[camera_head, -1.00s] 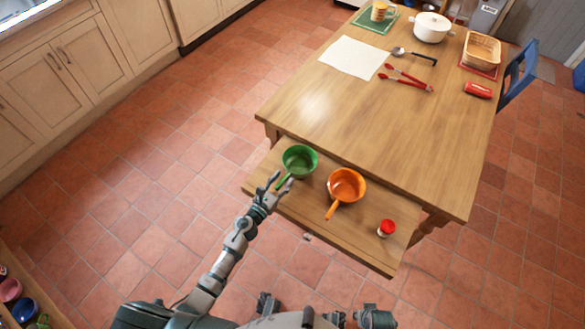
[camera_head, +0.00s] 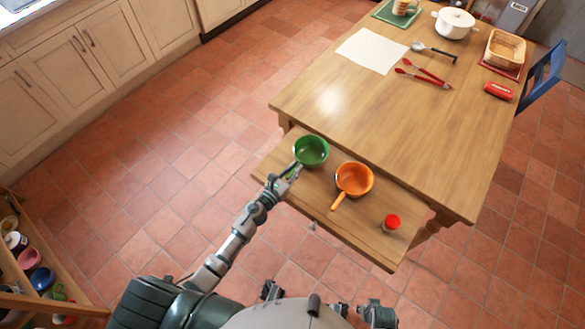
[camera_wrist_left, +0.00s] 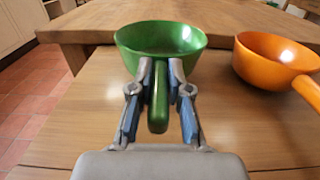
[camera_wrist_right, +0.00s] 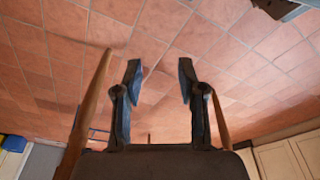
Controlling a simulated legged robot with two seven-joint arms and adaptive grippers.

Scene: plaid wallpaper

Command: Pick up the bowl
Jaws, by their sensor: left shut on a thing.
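The green bowl (camera_head: 311,153), a round bowl with a straight handle, is at the far left part of the wooden pull-out board in the head view. My left gripper (camera_head: 291,172) is at its handle. In the left wrist view the green bowl (camera_wrist_left: 160,38) is straight ahead, and my left gripper (camera_wrist_left: 160,72) has one finger on each side of the handle, shut on it. I cannot tell whether the bowl's base touches the board. My right gripper (camera_wrist_right: 160,73) is open and empty over the floor in the right wrist view.
An orange bowl (camera_head: 354,179) with a handle and a red-lidded jar (camera_head: 391,222) stand on the board (camera_head: 330,215), right of the green bowl. The table (camera_head: 400,130) behind carries red tongs (camera_head: 423,78), a ladle, a white pot (camera_head: 454,22) and a basket. Its near part is clear.

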